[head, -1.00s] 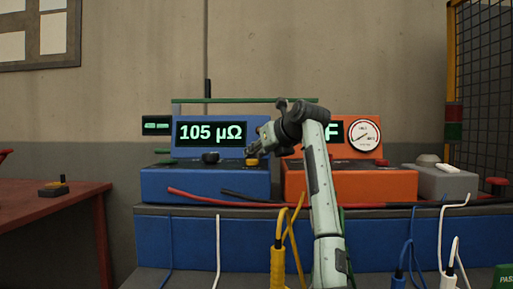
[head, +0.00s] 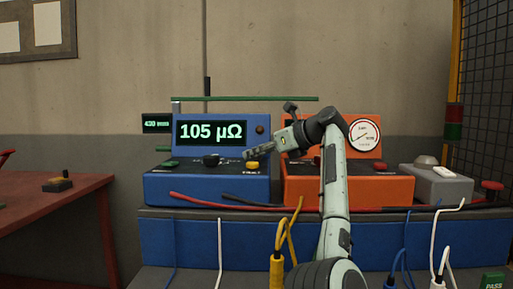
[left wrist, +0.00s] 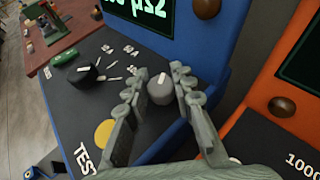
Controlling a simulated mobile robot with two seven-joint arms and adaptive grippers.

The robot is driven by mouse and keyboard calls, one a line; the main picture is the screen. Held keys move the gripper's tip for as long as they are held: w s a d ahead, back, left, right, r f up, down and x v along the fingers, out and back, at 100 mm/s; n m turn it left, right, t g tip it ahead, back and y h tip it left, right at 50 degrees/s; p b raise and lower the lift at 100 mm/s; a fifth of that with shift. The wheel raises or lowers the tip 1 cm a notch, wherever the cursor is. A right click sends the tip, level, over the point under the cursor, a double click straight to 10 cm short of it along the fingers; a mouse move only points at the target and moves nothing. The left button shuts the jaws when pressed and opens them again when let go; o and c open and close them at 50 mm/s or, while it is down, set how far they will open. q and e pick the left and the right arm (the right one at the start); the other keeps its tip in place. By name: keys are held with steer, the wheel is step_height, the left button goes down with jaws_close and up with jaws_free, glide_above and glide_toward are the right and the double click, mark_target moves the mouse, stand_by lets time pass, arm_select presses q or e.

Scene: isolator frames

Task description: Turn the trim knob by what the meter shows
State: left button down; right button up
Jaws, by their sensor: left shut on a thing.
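The blue meter (head: 157,187) stands on the bench, and its large display (head: 211,132) reads 105 µΩ. A grey knob (left wrist: 160,88), likely the trim knob, sits on the meter's sloped top near the display. My left gripper (left wrist: 152,82) is shut on this knob, with one finger on each side. In the head view the left gripper (head: 250,154) reaches in from the right and hides the knob. A black pointer knob (left wrist: 84,76) with marks around it and a yellow TEST button (left wrist: 104,133) lie beside the gripper. My right gripper is not in view.
A green button (left wrist: 64,60) is at the meter's far side. A small display (head: 156,123) behind reads 430 with unclear units. The orange unit (head: 376,190) with a dial gauge (head: 365,134) stands close at right. Red and black probes lie in front.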

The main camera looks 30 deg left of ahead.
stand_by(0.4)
arm_select(q)
steer(key=c, duration=1.3)
jaws_free()
steer(key=shift+o, duration=0.2)
steer(key=v, duration=1.1)
steer(key=shift+d+r, duration=0.1)
steer(key=shift+d, duration=0.1)
steer(key=shift+d+r, duration=0.1)
steer(key=shift+d, duration=0.2)
